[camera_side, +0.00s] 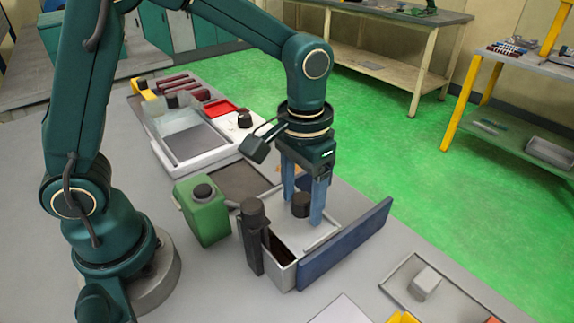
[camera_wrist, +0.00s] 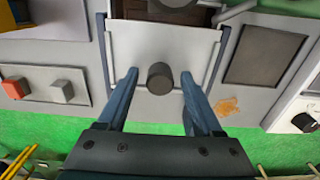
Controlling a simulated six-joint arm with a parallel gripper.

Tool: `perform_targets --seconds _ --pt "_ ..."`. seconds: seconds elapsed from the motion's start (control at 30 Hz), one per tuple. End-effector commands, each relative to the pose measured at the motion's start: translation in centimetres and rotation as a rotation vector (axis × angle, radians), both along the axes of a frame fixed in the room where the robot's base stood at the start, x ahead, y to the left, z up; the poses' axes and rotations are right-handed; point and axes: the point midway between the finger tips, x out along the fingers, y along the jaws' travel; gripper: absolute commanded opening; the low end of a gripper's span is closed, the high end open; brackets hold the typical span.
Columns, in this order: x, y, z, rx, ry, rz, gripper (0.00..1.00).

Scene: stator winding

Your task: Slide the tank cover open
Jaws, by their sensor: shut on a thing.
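The tank (camera_side: 286,276) is a pale box at the front middle of the bench in the side view. Its cover (camera_side: 290,228) is a flat light-grey plate with a dark round knob (camera_side: 300,205). A dark opening shows at the tank's near-left end, beside the cover's edge. My gripper (camera_side: 304,207) points down with its blue fingers on either side of the knob and is shut on it. In the wrist view the cover (camera_wrist: 150,42) and knob (camera_wrist: 160,78) lie between the fingertips (camera_wrist: 159,80), and part of the dark opening shows at the top.
A dark blue panel (camera_side: 345,246) stands along the tank's right side. A dark post (camera_side: 253,235) and a green can (camera_side: 204,214) stand on its left. A grey tray with a block (camera_side: 425,283) lies at the right. Behind is a white unit with a clear cover (camera_side: 190,130).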

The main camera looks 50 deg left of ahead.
Motion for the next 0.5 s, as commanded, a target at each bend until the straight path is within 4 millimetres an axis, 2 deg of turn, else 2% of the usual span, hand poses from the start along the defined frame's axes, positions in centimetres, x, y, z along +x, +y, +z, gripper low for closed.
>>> perform_targets --seconds 0.03,0.5 --pt "0.0 0.0 -0.5 0.002 0.015 0.001 0.36" --pt "2.2 -0.1 -0.5 0.001 0.016 0.0 0.36"
